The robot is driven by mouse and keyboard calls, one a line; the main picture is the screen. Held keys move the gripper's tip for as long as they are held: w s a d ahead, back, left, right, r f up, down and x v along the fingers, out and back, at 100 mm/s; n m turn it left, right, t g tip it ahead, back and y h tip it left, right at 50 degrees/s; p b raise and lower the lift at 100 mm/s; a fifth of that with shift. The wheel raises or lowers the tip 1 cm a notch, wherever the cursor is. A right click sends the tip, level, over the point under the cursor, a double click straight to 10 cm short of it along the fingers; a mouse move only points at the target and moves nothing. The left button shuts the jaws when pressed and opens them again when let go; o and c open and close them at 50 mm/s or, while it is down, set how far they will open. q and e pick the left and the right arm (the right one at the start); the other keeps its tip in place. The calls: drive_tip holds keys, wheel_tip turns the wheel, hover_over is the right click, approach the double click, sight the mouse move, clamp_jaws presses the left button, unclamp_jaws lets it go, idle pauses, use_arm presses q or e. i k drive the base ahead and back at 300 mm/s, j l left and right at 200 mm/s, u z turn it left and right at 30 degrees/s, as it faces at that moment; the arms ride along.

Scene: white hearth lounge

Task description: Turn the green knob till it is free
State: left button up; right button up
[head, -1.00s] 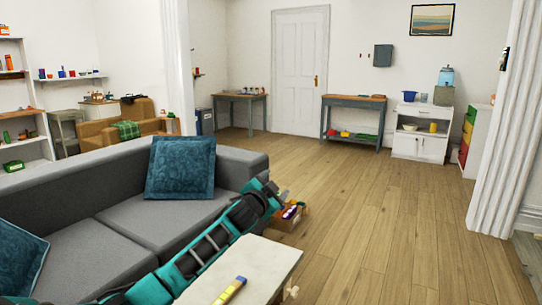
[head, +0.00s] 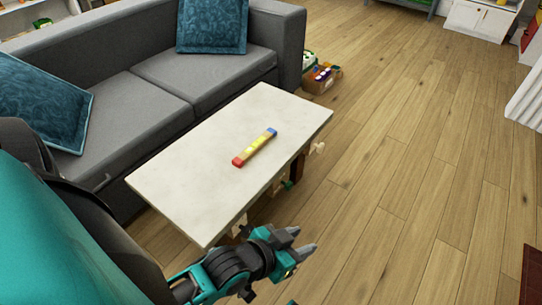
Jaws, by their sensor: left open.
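A small green knob (head: 289,185) shows under the right long edge of the white-topped table (head: 190,195), beside a dark brown upright part. It is small and partly shaded, so its fit is hard to tell. My left gripper (head: 302,240) is open and empty, in front of that edge and lower in the picture than the knob, apart from it. My right gripper is not in view.
A bar with red, yellow and blue parts (head: 255,147) lies on the tabletop. Pale knobs (head: 317,148) stick out along the same table side. A grey sofa (head: 150,85) stands behind the table. Wooden floor (head: 410,170) to the right is clear.

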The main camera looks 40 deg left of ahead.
sight(289, 185)
drive_tip(key=i+u, duration=0.2)
drive_tip(key=u, duration=0.15)
drive_tip(key=i+l+u, duration=0.15)
drive_tip(key=u, duration=0.2)
drive_tip(key=i+l+u, duration=0.15)
drive_tip(key=u, duration=0.25)
drive_tip(key=i+l, duration=0.2)
drive_tip(key=l, duration=0.15)
drive_tip(key=i+l+u, duration=0.15)
drive_tip(key=i+l, duration=0.25)
drive_tip(key=l, duration=0.3)
drive_tip(key=i+l+u, duration=0.1)
drive_tip(key=l, duration=0.25)
drive_tip(key=i, duration=0.1)
